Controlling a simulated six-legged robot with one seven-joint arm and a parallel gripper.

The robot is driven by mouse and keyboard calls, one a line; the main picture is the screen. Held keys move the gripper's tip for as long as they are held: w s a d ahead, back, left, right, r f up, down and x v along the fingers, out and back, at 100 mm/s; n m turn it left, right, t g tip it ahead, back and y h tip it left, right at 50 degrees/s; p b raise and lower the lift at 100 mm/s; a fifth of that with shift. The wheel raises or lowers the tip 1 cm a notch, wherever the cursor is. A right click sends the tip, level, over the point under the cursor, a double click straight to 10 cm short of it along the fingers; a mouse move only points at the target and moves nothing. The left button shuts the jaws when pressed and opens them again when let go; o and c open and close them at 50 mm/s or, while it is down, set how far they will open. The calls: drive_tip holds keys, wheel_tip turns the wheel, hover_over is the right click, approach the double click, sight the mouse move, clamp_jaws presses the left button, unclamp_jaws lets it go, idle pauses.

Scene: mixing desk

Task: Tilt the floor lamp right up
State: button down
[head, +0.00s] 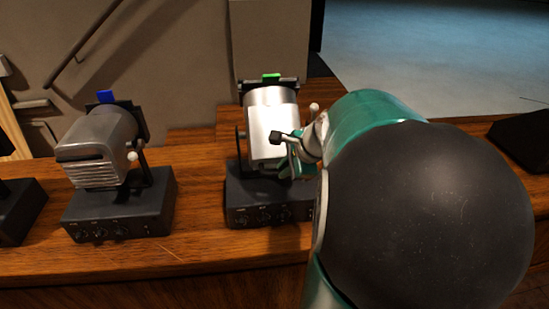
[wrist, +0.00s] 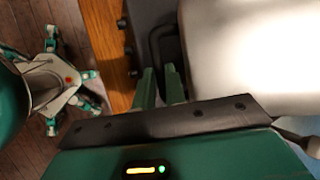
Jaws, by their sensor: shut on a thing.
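A silver lamp (head: 271,115) with a green tab (head: 271,77) on top sits in a dark yoke on a black base box (head: 250,205) with knobs. In the wrist view its pale housing (wrist: 225,45) fills the right side, brightly lit. My gripper (head: 290,165) is at the lamp's lower right side, partly hidden by my arm. In the wrist view my gripper (wrist: 160,74) has its green fingers at a dark curved handle (wrist: 156,42) beside the housing and is shut on it. Another lamp (head: 95,145) with a blue tab (head: 106,97) stands to the left, tilted.
The lamps stand on a wooden ledge (head: 200,245). Part of another black box (head: 18,212) shows at the far left. A dark object (head: 525,138) lies at the far right. A pale blue floor area (head: 430,60) is beyond the ledge. My arm covers the right foreground.

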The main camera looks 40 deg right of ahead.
drive_tip(key=shift+s+a+f, duration=0.15)
drive_tip(key=shift+s+f, duration=0.1)
drive_tip(key=shift+f, duration=0.45)
drive_tip(key=shift+s+a+f, duration=0.1)
drive_tip(key=shift+s+f, duration=0.15)
drive_tip(key=shift+f, duration=0.4)
drive_tip(key=c, duration=1.5)
unclamp_jaws()
drive_tip(key=shift+o, duration=0.2)
drive_tip(key=shift+w, duration=0.1)
drive_tip(key=shift+w+r, duration=0.1)
drive_tip(key=shift+r, duration=0.05)
drive_tip(key=v, duration=1.4)
drive_tip(key=shift+w+d, duration=0.15)
drive_tip(key=shift+d, duration=0.05)
drive_tip(key=shift+c, duration=0.2)
